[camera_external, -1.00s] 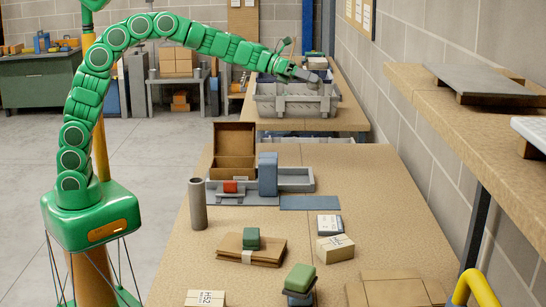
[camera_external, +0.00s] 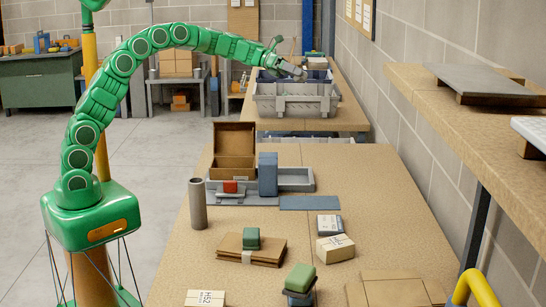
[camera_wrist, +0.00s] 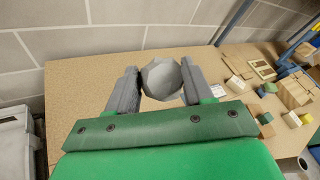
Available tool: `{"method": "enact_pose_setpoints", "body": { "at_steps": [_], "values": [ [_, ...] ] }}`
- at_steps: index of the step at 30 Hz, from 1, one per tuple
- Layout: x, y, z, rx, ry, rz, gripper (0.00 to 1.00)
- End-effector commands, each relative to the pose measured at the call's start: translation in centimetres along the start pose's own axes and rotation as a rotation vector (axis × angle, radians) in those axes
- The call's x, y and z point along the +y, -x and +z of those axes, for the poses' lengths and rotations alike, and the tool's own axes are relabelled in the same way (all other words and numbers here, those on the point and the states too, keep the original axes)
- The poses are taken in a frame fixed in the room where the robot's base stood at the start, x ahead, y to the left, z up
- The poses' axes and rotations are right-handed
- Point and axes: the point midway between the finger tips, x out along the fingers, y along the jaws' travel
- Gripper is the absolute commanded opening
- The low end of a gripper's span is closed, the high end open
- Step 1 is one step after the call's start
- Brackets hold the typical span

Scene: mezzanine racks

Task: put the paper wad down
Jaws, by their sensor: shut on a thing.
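The paper wad (camera_wrist: 162,77) is a pale grey, faceted lump in the wrist view. It sits between the two dark grey fingers of my gripper (camera_wrist: 160,78), which is shut on it. The wad is held above a tan tabletop (camera_wrist: 90,75). In the external view my gripper (camera_external: 298,72) is at the end of the green arm, over or just behind the grey crate (camera_external: 296,105) on the far table.
A grey crate edge (camera_wrist: 15,135) shows at the left of the wrist view. Several boxes and blocks (camera_wrist: 265,90) lie on the right. The near bench (camera_external: 370,200) holds a grey cylinder (camera_external: 198,205), an open brown box (camera_external: 234,150) and stacked blocks. A wall runs along the right.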

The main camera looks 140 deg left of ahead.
Motion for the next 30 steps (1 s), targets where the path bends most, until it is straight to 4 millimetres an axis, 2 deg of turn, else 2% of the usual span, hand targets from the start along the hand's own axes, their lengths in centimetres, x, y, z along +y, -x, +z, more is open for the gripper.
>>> {"method": "enact_pose_setpoints", "body": {
  "at_steps": [4,16,20,30],
  "values": [
    [1.4,1.2,-0.3,0.000,0.001,-0.004,0.23],
    [3.6,-0.6,-5.2,-0.001,0.004,-0.007,0.23],
    [4.6,-1.4,-7.4,-0.001,0.005,-0.010,0.23],
    [8.8,-3.9,-15.4,-0.006,0.006,-0.009,0.23]
  ]
}}
